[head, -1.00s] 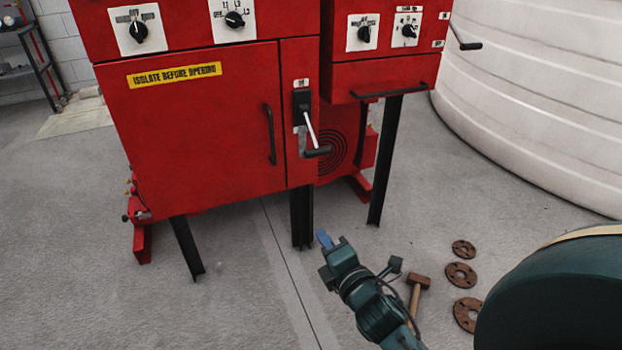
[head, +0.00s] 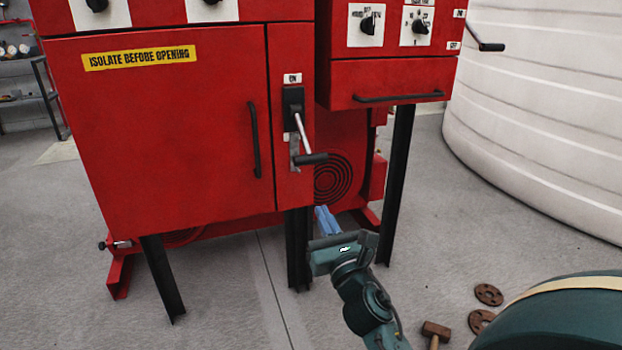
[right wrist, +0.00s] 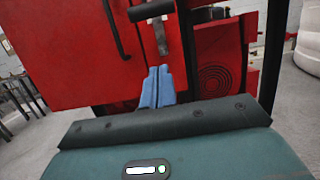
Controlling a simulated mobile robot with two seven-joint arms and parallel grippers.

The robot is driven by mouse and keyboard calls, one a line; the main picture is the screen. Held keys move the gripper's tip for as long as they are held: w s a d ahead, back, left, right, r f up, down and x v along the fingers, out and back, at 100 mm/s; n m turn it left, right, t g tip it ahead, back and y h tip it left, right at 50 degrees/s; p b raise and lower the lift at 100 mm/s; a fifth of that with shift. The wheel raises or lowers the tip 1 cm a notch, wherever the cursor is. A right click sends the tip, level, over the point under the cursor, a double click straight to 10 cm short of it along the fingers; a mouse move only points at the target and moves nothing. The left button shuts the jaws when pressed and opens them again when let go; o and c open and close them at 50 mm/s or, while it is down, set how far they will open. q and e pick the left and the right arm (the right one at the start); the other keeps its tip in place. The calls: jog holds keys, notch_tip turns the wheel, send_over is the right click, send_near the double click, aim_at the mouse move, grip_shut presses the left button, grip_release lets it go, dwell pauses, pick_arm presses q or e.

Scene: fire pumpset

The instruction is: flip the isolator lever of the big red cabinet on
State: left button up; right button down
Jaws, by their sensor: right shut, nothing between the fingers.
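The big red cabinet (head: 170,130) stands on black legs, with a yellow "ISOLATE BEFORE OPENING" label on its door. Its isolator lever (head: 302,132) is on the narrow right panel under an "ON" plate. The lever is a pale rod slanting down to a black crosswise grip (head: 311,159). My right gripper (head: 326,219) has blue fingers, is shut and empty, and is below the lever grip, apart from it. In the right wrist view the closed blue fingers (right wrist: 158,86) point toward the lever grip (right wrist: 151,10) at the top. My left gripper is not in view.
A smaller red cabinet (head: 390,80) with a black bar handle and a side crank stands to the right. A door handle (head: 254,140) is left of the lever. A white tank (head: 550,120) is at right. Rusty flanges (head: 488,294) and a hammer (head: 436,331) lie on the floor.

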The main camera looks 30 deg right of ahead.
aim_at(304, 140)
pick_arm(q)
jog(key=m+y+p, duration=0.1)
jog(key=p, duration=0.3)
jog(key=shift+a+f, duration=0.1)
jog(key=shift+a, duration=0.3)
pick_arm(e)
jog(key=w+d+r, duration=0.1)
jog(key=w+r, duration=0.4)
jog(key=w, duration=0.2)
jog(key=shift+w+d+r, duration=0.15)
jog(key=shift+d+r, duration=0.2)
jog(key=shift+r, duration=0.05)
